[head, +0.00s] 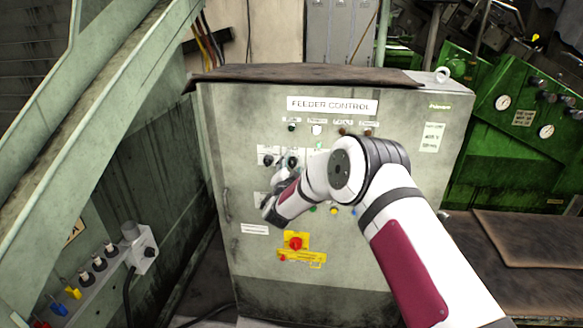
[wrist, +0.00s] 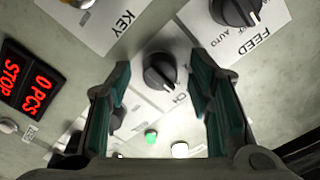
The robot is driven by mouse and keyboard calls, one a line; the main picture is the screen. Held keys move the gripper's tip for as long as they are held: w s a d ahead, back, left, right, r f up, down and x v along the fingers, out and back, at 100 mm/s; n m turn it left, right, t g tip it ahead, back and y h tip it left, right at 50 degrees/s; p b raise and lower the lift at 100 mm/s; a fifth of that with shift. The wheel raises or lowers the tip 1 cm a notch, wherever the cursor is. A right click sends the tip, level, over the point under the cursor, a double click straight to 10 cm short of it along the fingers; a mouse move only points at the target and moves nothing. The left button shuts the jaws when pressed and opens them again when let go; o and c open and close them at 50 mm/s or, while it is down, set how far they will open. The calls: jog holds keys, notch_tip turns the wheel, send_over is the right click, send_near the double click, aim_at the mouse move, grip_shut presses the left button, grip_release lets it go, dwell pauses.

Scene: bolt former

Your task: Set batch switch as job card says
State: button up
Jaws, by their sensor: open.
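The batch switch (wrist: 160,70) is a round black rotary knob on a white label plate, of which only the letters "CH" are readable in the wrist view. My gripper (wrist: 158,76) is open, with one finger on each side of this knob in the picture. I cannot tell whether the fingers touch it. In the head view my gripper (head: 272,204) is at the left half of the feeder control cabinet (head: 345,265), and my arm hides part of the panel. A white printed card (head: 432,137) is at the cabinet's upper right; its text is too small to read.
The feed knob (wrist: 237,10) is close to the right finger, and a "KEY" plate (wrist: 115,25) is at upper left. A red emergency button (head: 295,243) on yellow is below my gripper. A green machine (head: 520,110) stands right.

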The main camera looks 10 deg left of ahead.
grip_shut()
jog(key=shift+a+n, duration=0.1)
jog(key=shift+n, duration=0.2)
jog(key=n, duration=0.3)
jog(key=shift+b, duration=0.4)
jog(key=n+b, duration=0.1)
jog(key=n, duration=0.4)
jog(key=shift+n, duration=0.3)
grip_release()
